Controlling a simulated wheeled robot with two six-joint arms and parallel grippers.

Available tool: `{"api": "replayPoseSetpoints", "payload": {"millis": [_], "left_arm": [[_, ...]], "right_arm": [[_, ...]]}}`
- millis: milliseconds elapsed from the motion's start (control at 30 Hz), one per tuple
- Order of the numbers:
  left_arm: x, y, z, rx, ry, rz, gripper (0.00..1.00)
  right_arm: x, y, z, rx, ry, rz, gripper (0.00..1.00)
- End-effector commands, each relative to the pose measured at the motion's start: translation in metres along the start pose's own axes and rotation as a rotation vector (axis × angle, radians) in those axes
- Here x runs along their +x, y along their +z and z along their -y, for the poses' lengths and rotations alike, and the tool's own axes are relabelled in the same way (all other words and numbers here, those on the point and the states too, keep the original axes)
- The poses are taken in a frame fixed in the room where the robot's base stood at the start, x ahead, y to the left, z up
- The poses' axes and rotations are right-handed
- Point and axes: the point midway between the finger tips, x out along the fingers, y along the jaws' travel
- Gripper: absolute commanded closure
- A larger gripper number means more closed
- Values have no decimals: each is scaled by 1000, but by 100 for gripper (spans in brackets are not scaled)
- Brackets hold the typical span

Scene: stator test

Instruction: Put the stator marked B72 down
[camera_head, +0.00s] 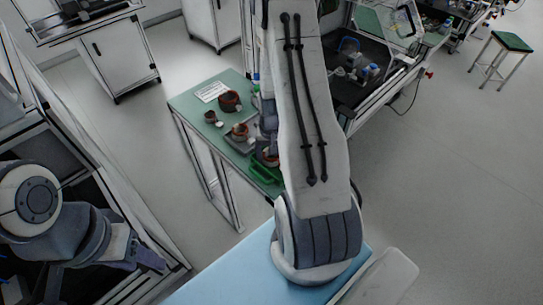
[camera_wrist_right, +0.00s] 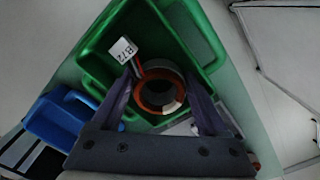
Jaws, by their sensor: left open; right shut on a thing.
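The stator marked B72 (camera_wrist_right: 152,106) is a ring with orange-red windings and a dark rim, seen in the right wrist view. Its white tag (camera_wrist_right: 123,50) reads B72, and red and dark leads run by it. My right gripper (camera_wrist_right: 165,90) is shut on the stator, with a finger on each side. The stator is over the inside of a green bin (camera_wrist_right: 205,35); I cannot tell whether it touches the floor. The bin also shows in the head view (camera_head: 262,174), partly behind my right arm. My left gripper (camera_head: 150,257) is open and empty at lower left.
A blue bin (camera_wrist_right: 58,118) stands beside the green one. The green table (camera_head: 185,103) also holds other stators, including a dark red one (camera_head: 229,101) and an orange one (camera_head: 240,131), and a white paper (camera_head: 211,91).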

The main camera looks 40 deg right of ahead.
Motion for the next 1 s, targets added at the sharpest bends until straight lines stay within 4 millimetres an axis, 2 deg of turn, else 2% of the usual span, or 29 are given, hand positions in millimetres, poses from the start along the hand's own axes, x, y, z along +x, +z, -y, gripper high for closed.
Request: {"api": "replayPoseSetpoints", "payload": {"millis": [133,167,200,467,633,767,1000], "left_arm": [[3,0,0,0,0,0,50],[2,0,0,0,0,0,50],[2,0,0,0,0,0,50],[2,0,0,0,0,0,50],[2,0,0,0,0,0,50],[6,0,0,0,0,0,50],[13,1,1,1,0,0,50]], "right_arm": [[3,0,0,0,0,0,100],[3,0,0,0,0,0,15],[2,0,0,0,0,0,11],[2,0,0,0,0,0,11],[-8,-1,0,0,-1,-4,11],[-28,-1,0,0,-1,-6,11],[-79,-2,0,0,-1,-7,11]]}}
